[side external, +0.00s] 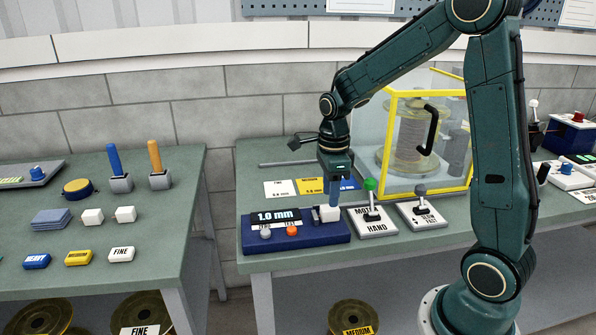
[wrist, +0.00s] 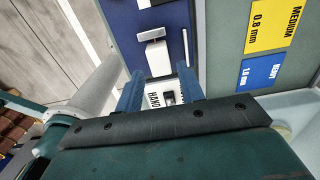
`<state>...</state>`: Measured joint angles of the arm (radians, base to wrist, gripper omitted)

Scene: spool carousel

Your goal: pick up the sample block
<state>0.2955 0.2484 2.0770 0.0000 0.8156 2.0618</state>
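A small white block (side external: 328,214) stands at the right end of the dark blue gauge (side external: 320,233), which reads 1.0 mm. In the wrist view the white block (wrist: 158,58) lies just past the fingertips, in line with the space between them. My gripper (side external: 333,203) points down close over the block. In the wrist view its two blue fingers (wrist: 158,82) are apart with nothing held between them. I cannot tell whether a fingertip touches the block. Two other white blocks, one (side external: 92,216) and another (side external: 125,214), sit on the left bench.
The HAND lever panel (side external: 376,225) stands close right of the gauge, with another lever panel (side external: 421,215) beyond. A yellow-framed clear case (side external: 388,140) with a large spool stands behind. Thickness cards, one yellow (side external: 310,186), lie behind the gauge. A gap separates the benches.

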